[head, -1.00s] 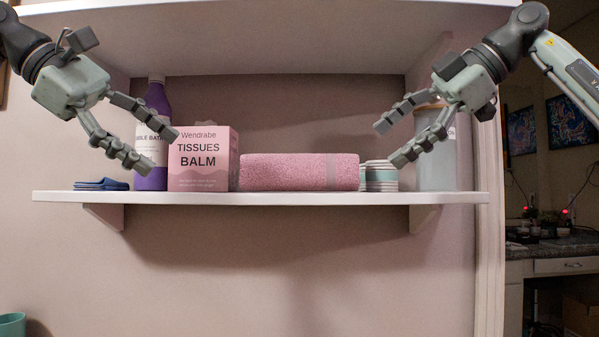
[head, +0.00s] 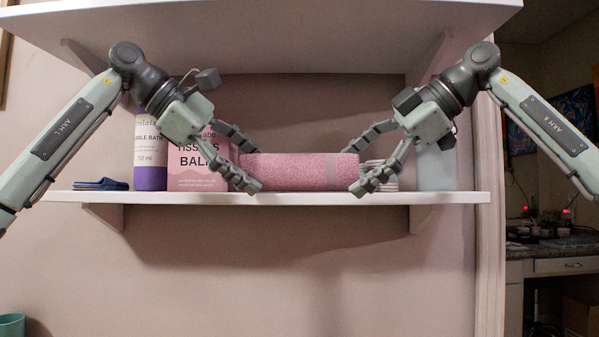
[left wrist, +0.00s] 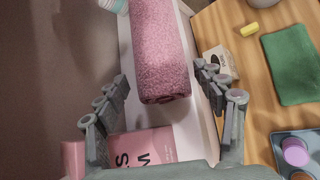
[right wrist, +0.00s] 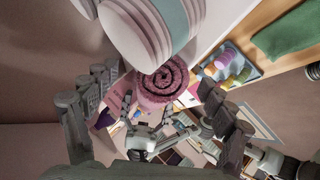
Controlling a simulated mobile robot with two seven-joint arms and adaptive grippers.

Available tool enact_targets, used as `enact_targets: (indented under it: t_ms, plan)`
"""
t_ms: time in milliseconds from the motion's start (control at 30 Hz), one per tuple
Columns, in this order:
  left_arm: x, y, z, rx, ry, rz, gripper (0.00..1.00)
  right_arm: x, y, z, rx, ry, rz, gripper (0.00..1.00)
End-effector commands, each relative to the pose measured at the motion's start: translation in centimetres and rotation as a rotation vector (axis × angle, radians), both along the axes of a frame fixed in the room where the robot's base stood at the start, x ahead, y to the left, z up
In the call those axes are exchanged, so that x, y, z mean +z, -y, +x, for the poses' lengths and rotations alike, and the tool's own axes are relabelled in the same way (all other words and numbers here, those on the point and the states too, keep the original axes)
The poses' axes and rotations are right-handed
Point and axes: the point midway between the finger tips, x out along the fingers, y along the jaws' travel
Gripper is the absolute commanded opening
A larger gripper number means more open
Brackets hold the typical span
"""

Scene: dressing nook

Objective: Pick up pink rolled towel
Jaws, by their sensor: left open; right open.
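The pink rolled towel (head: 298,172) lies lengthwise on the white shelf, with a paler band near its right end. My left gripper (head: 245,166) is open at the towel's left end. In the left wrist view the towel (left wrist: 160,50) extends away between the spread fingers (left wrist: 165,100). My right gripper (head: 357,168) is open at the towel's right end. In the right wrist view the towel's spiral end (right wrist: 160,82) shows between the open fingers (right wrist: 155,92). I cannot tell whether any finger touches the towel.
Blue slippers (head: 100,184) lie further left. A striped stack (head: 383,182) and grey canister (head: 437,170) stand right. An upper shelf (head: 300,35) overhangs.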

Motion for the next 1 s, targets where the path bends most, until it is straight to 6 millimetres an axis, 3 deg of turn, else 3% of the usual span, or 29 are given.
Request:
enact_targets:
  t_ms: [333,700,800,1000]
  plan:
    - [-0.19,0.22,0.15,0.001,0.001,0.0,0.69,-0.11,-0.16,0.07,0.001,0.001,0.0,0.83]
    - [-0.19,0.2,0.15,0.001,0.001,0.0,0.27,-0.09,-0.14,0.07,0.001,0.001,0.0,0.39]
    - [-0.19,0.18,0.15,0.001,0.001,0.0,0.27,-0.09,-0.13,0.06,0.001,0.001,0.0,0.27]
    - [-0.15,0.18,0.14,0.001,0.001,0.0,0.27,-0.05,-0.13,0.06,0.0,0.001,0.0,0.27]
